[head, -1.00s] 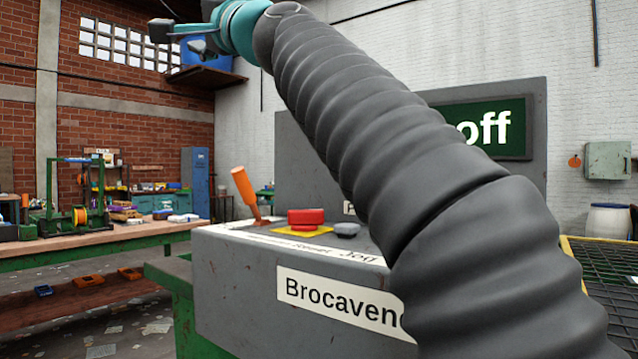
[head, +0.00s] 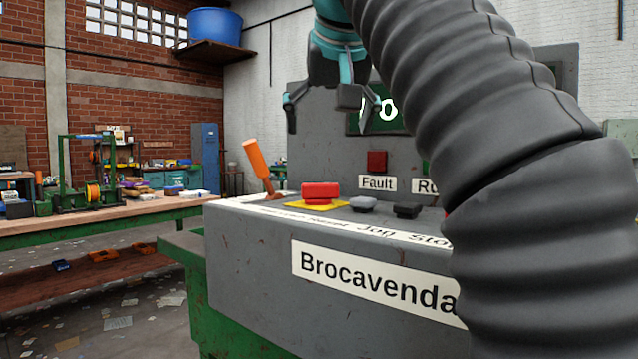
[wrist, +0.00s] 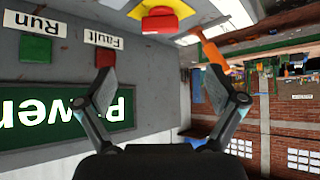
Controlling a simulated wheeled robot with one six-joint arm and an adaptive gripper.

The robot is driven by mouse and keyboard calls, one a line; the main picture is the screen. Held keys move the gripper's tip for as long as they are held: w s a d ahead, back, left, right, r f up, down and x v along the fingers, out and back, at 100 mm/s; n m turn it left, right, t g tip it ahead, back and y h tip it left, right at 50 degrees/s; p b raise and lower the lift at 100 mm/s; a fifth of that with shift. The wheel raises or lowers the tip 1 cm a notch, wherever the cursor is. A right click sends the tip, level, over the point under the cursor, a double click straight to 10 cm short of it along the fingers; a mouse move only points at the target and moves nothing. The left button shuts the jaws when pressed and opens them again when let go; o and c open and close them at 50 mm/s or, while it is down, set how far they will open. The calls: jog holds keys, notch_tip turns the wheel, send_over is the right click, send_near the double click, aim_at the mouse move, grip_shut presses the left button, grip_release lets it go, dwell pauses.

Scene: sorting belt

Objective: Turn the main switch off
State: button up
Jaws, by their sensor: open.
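An orange lever handle (head: 255,158), which I take for the main switch, stands on the left end of the grey control box (head: 245,260), tilted left in the head view. In the wrist view the lever (wrist: 214,60) is right of the fingers, near the right fingertip. My gripper (head: 328,108) hangs pointing down above the panel, right of the lever and higher, apart from it. Its fingers are spread and empty; they also show in the wrist view (wrist: 163,85). The green display (head: 392,117) is partly hidden; the wrist view shows "Power" upside down.
A red button on a yellow plate (head: 320,192), a grey button (head: 363,204) and a black button (head: 407,210) sit right of the lever. A red Fault lamp (head: 377,161) is on the upright panel behind. A workbench (head: 130,213) stands at the left.

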aim_at(321, 184)
jog(key=x, duration=1.3)
jog(key=shift+w+a+f, duration=0.15)
jog(key=shift+w+f, duration=0.1)
jog(key=shift+f, duration=0.1)
jog(key=shift+c, duration=0.3)
